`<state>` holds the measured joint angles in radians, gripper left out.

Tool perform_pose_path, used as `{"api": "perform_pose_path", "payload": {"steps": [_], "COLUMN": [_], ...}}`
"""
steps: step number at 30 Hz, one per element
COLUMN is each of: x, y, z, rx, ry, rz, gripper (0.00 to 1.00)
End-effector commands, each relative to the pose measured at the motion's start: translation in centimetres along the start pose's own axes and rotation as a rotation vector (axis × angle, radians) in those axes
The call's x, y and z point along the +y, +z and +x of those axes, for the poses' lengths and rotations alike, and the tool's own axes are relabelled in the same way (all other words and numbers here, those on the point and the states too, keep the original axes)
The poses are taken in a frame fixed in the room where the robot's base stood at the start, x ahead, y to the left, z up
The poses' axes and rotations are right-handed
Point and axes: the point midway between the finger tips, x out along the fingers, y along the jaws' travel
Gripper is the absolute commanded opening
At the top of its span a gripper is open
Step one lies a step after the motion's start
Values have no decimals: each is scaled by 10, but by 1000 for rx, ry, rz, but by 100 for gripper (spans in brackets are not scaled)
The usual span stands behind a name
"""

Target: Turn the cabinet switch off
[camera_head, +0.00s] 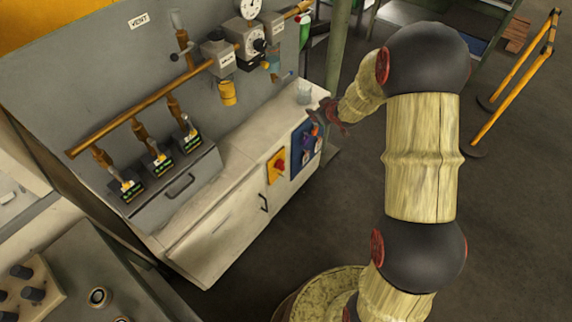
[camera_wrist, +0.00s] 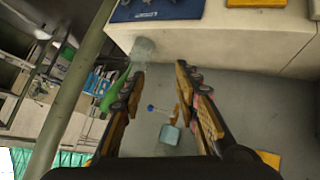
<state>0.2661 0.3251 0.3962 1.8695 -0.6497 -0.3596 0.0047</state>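The cabinet switch is a red knob on a yellow plate (camera_head: 276,166) on the front of the pale cabinet (camera_head: 228,222). In the head view the knob looks slanted, and its exact setting is too small to read. In the wrist view only an edge of the yellow plate (camera_wrist: 257,3) shows at the top, with the knob out of frame. My gripper (camera_head: 328,117) is to the right of the switch, near the cabinet's right end and apart from the plate. In the wrist view my gripper (camera_wrist: 160,82) has its fingers spread with nothing held between them.
A blue panel (camera_head: 305,148) with tools hangs right of the switch. A clear glass (camera_head: 304,92) stands on the cabinet's right corner, close to my gripper. A green post (camera_head: 338,45) rises behind it. The floor before the cabinet is clear.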

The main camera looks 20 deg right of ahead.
Motion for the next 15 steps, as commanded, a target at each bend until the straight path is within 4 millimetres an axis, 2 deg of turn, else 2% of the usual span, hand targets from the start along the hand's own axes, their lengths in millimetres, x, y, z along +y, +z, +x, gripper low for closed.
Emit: {"api": "perform_pose_path", "payload": {"steps": [1,6,10,15], "x": [-7,-40,-77,-128], "y": [17,63,104,154], "z": [22,77,106,122], "rx": [14,109,190,296], "ry": [-31,-138,-230,-342], "rz": [-6,-23,-11,29], "gripper": [32,32,32,32]}}
